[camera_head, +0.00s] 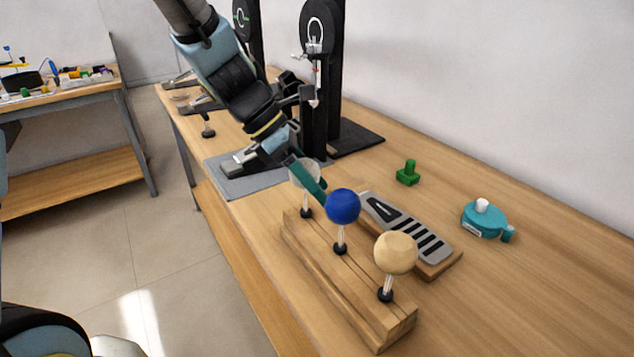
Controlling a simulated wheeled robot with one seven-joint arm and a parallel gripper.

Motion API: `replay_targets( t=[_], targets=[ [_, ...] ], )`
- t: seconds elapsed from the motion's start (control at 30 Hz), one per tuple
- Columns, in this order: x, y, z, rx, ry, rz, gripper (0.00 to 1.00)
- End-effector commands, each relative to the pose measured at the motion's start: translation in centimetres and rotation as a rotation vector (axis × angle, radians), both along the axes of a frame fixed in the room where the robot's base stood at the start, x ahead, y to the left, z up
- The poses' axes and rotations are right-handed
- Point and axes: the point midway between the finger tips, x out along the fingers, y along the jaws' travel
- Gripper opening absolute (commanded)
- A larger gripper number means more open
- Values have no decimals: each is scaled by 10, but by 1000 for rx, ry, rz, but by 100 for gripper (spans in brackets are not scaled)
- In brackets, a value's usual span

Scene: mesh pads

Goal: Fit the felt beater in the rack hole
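The wooden rack (345,306) stands near the front of the table and carries three round-headed beaters on thin stems. A blue beater (343,206) is in the middle and a tan beater (396,252) is at the near end. My gripper (307,178) reaches down from the upper left. A teal finger crosses in front of the pale head; whether it grips the head cannot be told.
A grey slotted plate on a wooden block (443,264) lies right of the rack. A green knob (407,174) and a teal round container (483,220) are farther right. Tall black stands (318,70) rise behind my arm. A grey mat (240,188) lies at left.

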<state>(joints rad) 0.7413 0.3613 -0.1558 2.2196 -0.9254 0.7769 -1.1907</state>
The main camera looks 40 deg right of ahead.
Motion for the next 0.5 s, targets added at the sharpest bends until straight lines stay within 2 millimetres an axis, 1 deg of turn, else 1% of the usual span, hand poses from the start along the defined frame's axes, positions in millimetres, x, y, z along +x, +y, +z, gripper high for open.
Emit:
replay_targets(
  t=[0.03, 0.2, 0.23, 0.5],
  targets=[
    [0, 0, 0, 0, 0, 0, 77],
    [0, 0, 0, 0, 0, 0, 96],
    [0, 0, 0, 0, 0, 0, 98],
    [1, 0, 1, 0, -1, 1, 98]
  ],
)
